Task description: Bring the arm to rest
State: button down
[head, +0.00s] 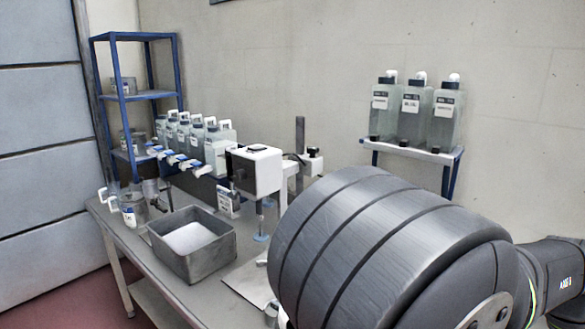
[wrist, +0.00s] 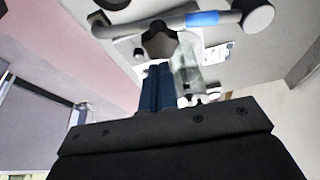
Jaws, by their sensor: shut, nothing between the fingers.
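My gripper (wrist: 158,68) shows in the wrist view as two dark blue fingers side by side, rising from a black body at the bottom. The fingers are shut together with nothing between them. Just past their tips are a dark rounded part and a clear bottle-like thing (wrist: 187,70), too blurred to name. I cannot tell whether the fingers touch them. In the head view my large grey arm link fills the lower right, and the gripper is not visible there.
A grey bench (head: 255,235) bears a metal tray (head: 215,263) with white contents, a white boxy device (head: 262,170) and a row of bottles (head: 215,150). Behind are a blue rack (head: 136,97) and a wall shelf (head: 415,152) with three bottles.

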notch_tip(320, 180, up, 9)
notch_tip(320, 180, down, 9)
jog(key=s+d+r+n, duration=0.2)
jog(key=s+d+n, duration=0.1)
jog(key=d, duration=0.4)
jog(key=shift+s+r+t+h, duration=0.2)
jog(key=shift+s+t+h, duration=0.2)
jog(key=shift+s, duration=0.3)
dwell(0.4)
jog(key=shift+d, duration=0.1)
